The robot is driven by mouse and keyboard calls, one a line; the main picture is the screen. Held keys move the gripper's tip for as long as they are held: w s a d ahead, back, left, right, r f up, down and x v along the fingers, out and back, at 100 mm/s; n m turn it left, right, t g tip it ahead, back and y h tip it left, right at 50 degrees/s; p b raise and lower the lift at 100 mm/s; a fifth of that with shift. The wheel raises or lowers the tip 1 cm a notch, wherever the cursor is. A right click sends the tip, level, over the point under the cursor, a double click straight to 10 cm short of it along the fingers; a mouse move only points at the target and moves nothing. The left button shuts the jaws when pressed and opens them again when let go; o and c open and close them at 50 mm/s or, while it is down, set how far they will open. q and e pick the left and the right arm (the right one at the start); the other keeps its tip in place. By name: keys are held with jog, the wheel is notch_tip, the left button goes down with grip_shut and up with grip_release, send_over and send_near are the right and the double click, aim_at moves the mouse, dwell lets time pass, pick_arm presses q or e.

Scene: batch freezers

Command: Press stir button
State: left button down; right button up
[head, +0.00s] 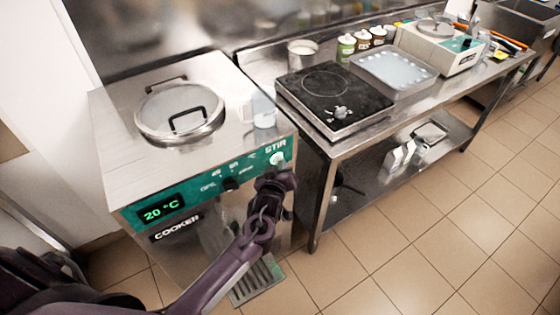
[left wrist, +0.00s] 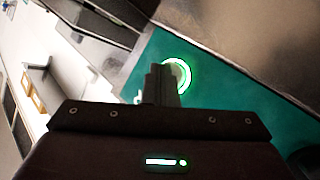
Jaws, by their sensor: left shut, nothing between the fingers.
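The stir button (head: 277,159) is a round, lit button under the word STIR at the right end of the cooker's green front panel. In the left wrist view it shows as a white-green glowing ring (left wrist: 181,72) on the green panel. My left gripper (head: 279,172) is shut and empty, its tips just below and in front of the button. In the left wrist view the closed fingers (left wrist: 162,82) overlap the ring's left part. I cannot tell whether they touch it. My right gripper is not in view.
The cooker (head: 110,165) has a glass-lidded pot (head: 180,112) and a clear jug (head: 264,106) on top; its display (head: 161,208) reads 20 °C. A steel table with a black hot plate (head: 330,95) and a tray (head: 394,70) stands to the right. The floor in front is clear.

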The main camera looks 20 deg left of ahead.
pick_arm(q)
jog(key=s+d, duration=0.2)
jog(key=s+d+p, duration=0.1)
jog(key=d, duration=0.1)
jog(key=shift+s+d+p, duration=0.3)
jog(key=shift+s+d, duration=0.05)
dwell(0.3)
jog(key=s+a+f+m+g+h+b, duration=0.1)
jog(key=s+f+m+g, duration=0.1)
jog(key=s+f, duration=0.5)
jog(key=s+f+m+g+b, duration=0.1)
jog(key=s+f+g, duration=0.15)
jog(key=f, duration=0.85)
jog(key=s+a+f+m+g+h+b, duration=0.1)
jog(key=s+f+m, duration=0.1)
jog(key=s+f, duration=0.5)
jog(key=s+a+f+m+g, duration=0.1)
jog(key=s+f+g, duration=0.1)
jog(key=s+f, duration=0.4)
jog(key=s+a+f+m+g+b, duration=0.1)
jog(key=s+f, duration=0.5)
jog(key=s, duration=0.8)
jog(key=s+a+f+m+g+b, duration=0.1)
jog(key=s+f+g, duration=0.4)
jog(key=s, duration=0.5)
notch_tip(320, 180, down, 2)
jog(key=shift+s+a+f+m, duration=0.1)
jog(key=shift+s+a+m, duration=0.3)
jog(key=shift+a+m, duration=0.55)
jog(key=shift+a, duration=0.2)
